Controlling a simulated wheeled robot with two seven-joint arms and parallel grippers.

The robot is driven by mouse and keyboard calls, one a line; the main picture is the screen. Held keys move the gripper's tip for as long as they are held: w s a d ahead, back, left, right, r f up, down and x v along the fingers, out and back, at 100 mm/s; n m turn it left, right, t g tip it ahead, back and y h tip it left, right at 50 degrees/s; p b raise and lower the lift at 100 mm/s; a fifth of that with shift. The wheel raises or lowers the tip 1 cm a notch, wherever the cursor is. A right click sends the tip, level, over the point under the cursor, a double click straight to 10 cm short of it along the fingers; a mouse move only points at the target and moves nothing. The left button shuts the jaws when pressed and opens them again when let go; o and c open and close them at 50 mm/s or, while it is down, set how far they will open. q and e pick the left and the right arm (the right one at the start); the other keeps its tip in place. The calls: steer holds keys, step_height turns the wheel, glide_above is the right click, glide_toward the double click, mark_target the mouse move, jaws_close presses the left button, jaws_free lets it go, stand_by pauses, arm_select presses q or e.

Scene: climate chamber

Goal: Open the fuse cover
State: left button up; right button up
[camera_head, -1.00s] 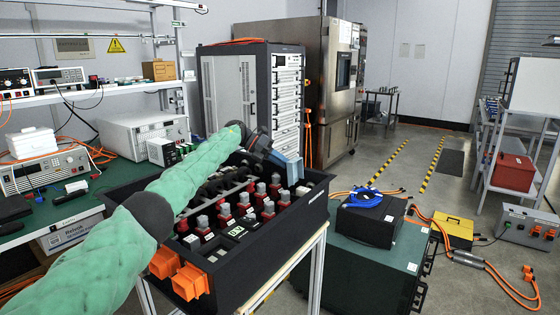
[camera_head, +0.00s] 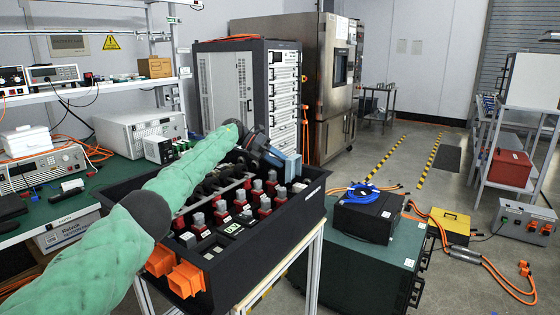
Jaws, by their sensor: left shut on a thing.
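A black open-topped box (camera_head: 262,262) stands on a light metal frame in the middle. Inside it are rows of red and grey fuse-like parts (camera_head: 220,212). My left arm, in a green sleeve, reaches across the box from the left. My left gripper (camera_head: 277,156) is low over the box's far right part, beside a blue-grey block (camera_head: 292,168). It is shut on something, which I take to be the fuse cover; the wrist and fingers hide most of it. I cannot tell how far the cover is raised. My right gripper is not in view.
Orange connectors (camera_head: 187,278) stick out of the box's near left side. A green bench (camera_head: 80,205) with instruments is on the left. A tall rack (camera_head: 240,85) stands behind the box. A dark green case (camera_head: 365,265) with a black unit (camera_head: 368,220) on top is to the right.

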arm_select(q)
steer(key=v, duration=0.7)
steer(key=shift+c, duration=0.3)
